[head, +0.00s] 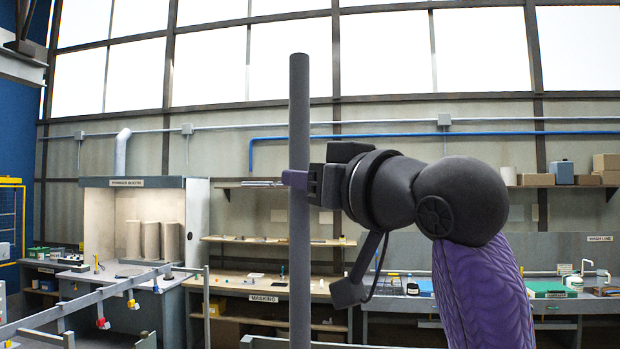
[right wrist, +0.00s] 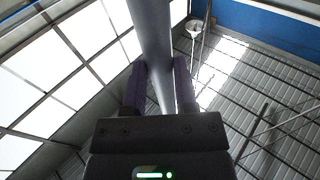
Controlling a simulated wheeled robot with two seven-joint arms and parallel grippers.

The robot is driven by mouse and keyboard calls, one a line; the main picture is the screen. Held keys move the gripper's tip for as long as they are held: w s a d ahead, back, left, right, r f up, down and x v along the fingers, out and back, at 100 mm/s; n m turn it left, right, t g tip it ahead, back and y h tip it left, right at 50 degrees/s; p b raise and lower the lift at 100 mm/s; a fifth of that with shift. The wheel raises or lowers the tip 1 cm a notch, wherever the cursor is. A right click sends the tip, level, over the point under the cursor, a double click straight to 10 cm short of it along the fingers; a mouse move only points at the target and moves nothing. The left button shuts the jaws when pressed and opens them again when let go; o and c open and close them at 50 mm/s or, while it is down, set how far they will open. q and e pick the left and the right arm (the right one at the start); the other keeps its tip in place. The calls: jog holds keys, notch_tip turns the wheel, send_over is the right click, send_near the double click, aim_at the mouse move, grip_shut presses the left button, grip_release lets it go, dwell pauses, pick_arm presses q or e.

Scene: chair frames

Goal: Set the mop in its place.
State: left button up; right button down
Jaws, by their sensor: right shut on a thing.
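A long dark grey pole (head: 299,230), which looks like the mop's handle, stands upright in the middle of the head view. Its top end shows against the windows; its lower end runs out of the picture, so the mop head is hidden. My right gripper (head: 296,179) is shut around the pole in its upper part. In the right wrist view the pole (right wrist: 152,40) passes between the two purple fingers of the gripper (right wrist: 160,85). My left gripper is not in view. I cannot make out a place for the mop.
A bench marked MASKING (head: 263,289) stands behind the pole. A booth with a lit recess (head: 146,183) is at the left, with metal rails (head: 95,297) in front of it. More benches (head: 550,307) with small items line the wall at the right.

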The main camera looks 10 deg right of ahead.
jog(key=c, duration=0.8)
grip_release()
jog(key=shift+f, duration=0.1)
jog(key=o, duration=0.4)
jog(key=b+v, duration=0.6)
jog(key=v, duration=0.6)
jog(key=shift+b, duration=0.35)
